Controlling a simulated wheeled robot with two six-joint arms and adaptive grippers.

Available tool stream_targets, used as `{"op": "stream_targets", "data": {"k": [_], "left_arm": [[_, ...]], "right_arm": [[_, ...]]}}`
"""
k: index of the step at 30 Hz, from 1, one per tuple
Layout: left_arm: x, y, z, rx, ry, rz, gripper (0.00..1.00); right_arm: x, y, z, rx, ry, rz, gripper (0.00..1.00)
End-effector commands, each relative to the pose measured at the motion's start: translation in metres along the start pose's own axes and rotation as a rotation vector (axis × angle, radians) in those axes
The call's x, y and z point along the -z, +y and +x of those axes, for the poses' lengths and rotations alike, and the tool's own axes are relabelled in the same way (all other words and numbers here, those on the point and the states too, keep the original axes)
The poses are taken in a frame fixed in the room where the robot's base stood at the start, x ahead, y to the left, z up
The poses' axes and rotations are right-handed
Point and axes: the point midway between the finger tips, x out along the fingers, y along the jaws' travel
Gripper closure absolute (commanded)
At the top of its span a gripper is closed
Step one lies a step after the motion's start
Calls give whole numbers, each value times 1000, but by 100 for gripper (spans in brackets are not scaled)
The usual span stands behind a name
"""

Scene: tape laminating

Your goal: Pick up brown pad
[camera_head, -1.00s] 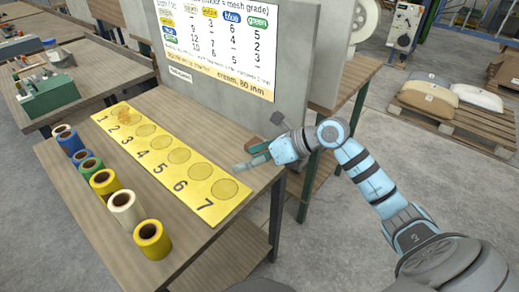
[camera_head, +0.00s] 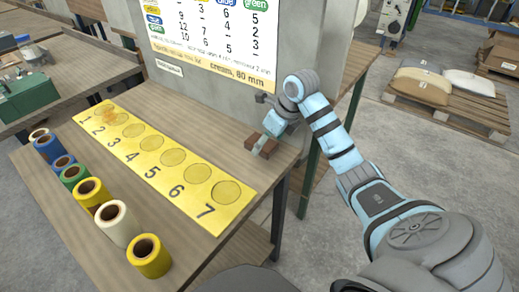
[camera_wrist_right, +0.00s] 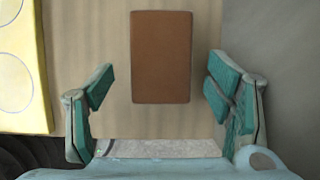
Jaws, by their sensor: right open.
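The brown pad (camera_head: 268,148) lies on the wooden table near its right edge, partly hidden by my gripper in the head view. In the right wrist view the brown pad (camera_wrist_right: 160,57) is a plain upright rectangle on the tabletop. My right gripper (camera_head: 261,141) points down over the pad. In the wrist view its teal-padded fingers (camera_wrist_right: 161,88) are spread wide, one on each side of the pad's line, with clear gaps and nothing held. My left gripper is not in view.
A yellow numbered strip (camera_head: 152,161) lies left of the pad. Several tape rolls (camera_head: 114,221) stand in a row along the table's left side. A board with a printed chart (camera_head: 215,35) stands behind. The tabletop between strip and pad is clear.

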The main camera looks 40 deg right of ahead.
Motion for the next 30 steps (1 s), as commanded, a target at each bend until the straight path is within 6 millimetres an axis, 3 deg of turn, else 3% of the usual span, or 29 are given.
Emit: {"op": "stream_targets", "data": {"k": [1, 7, 17, 25, 30], "left_arm": [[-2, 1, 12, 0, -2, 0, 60], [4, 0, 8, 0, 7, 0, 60], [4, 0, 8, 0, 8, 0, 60], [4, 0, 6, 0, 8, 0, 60], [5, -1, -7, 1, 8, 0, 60]], "right_arm": [[3, 1, 12, -1, -1, 0, 27], [1, 2, 9, 0, 0, -2, 27], [1, 1, 9, 0, 0, -1, 75], [1, 1, 8, 0, 1, 0, 75], [1, 2, -4, 3, 1, 7, 75]]}}
